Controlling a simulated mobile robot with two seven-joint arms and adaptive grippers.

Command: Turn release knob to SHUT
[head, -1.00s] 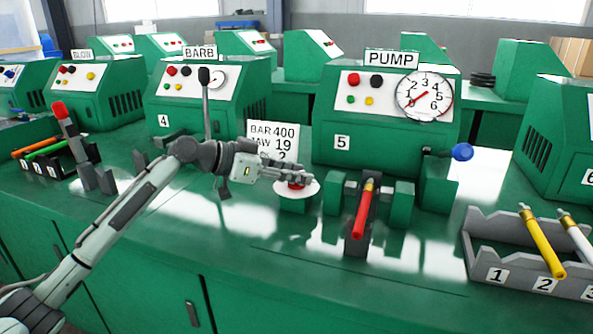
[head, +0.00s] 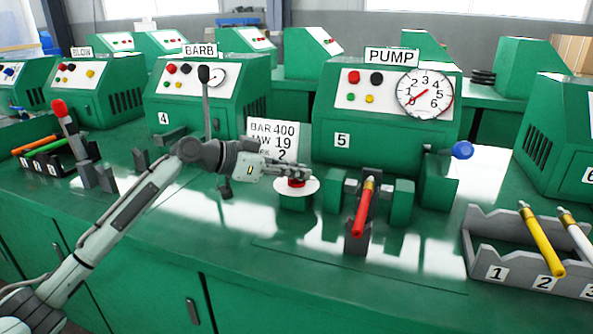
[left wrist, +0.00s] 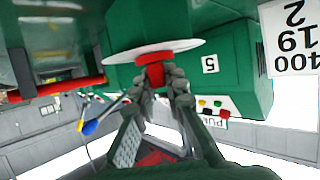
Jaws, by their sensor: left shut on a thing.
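The release knob is a red knob (head: 296,183) on a white round dial plate (head: 311,188), set on a green block in front of the PUMP machine (head: 385,130). My left gripper (head: 302,174) reaches it from the left. In the left wrist view the fingers (left wrist: 160,88) are shut on the red knob (left wrist: 154,72), one on each side, just off the white plate (left wrist: 150,52). No SHUT mark on the plate can be read. My right gripper is not in view.
A sign (head: 272,138) stands behind the knob. To the right, a red-handled tool (head: 363,212) lies in a green fixture, and a blue-ended lever (head: 461,150) sticks out. A grey numbered rack (head: 480,246) holds yellow and white tools. The front bench top is clear.

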